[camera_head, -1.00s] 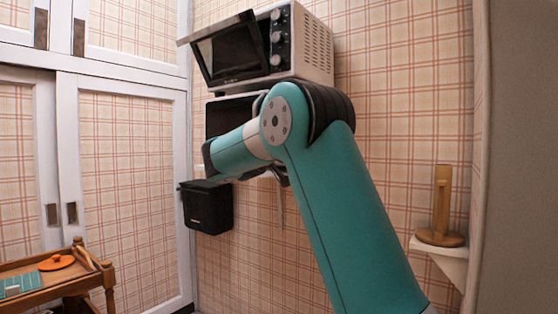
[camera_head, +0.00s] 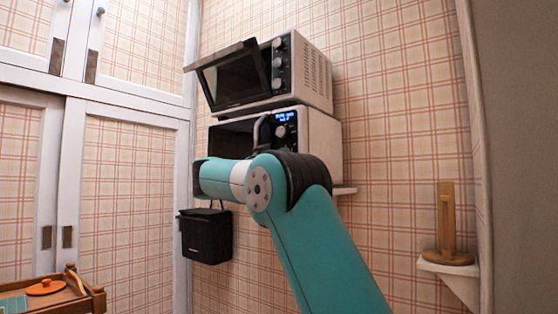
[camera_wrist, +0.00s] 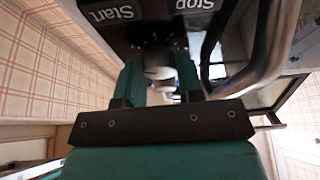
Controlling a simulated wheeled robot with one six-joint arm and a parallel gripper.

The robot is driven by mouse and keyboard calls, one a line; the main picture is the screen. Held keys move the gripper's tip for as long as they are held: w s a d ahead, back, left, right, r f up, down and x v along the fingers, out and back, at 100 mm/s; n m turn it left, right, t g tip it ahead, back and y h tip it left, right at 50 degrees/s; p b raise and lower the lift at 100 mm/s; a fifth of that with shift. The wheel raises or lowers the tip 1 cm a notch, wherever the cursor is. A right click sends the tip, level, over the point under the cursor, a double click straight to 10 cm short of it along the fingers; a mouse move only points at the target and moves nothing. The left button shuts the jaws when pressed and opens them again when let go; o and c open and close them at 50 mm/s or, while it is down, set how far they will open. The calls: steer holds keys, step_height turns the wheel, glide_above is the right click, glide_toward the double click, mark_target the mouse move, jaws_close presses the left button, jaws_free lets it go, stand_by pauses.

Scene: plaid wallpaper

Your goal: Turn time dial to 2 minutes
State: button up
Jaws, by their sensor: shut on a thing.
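The lower microwave (camera_head: 322,135) sits on a wall shelf, with a lit blue display (camera_head: 285,117) and a silver dial (camera_head: 281,131) on its front panel. My arm hides the lower part of that panel in the head view. The dial's markings are not readable, and I cannot tell which dial this is.
A curved metal door handle (camera_wrist: 268,50) is close to the right of my gripper. A second oven (camera_head: 318,78) with its door ajar sits on top. A black box (camera_head: 206,236) hangs below left. A wooden holder (camera_head: 447,230) stands on a right shelf.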

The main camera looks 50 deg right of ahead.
steer(key=o, duration=0.6)
steer(key=shift+o, duration=0.2)
steer(key=b+v, duration=1.7)
steer(key=b, duration=0.2)
steer(key=shift+f, duration=0.2)
steer(key=shift+a, duration=0.15)
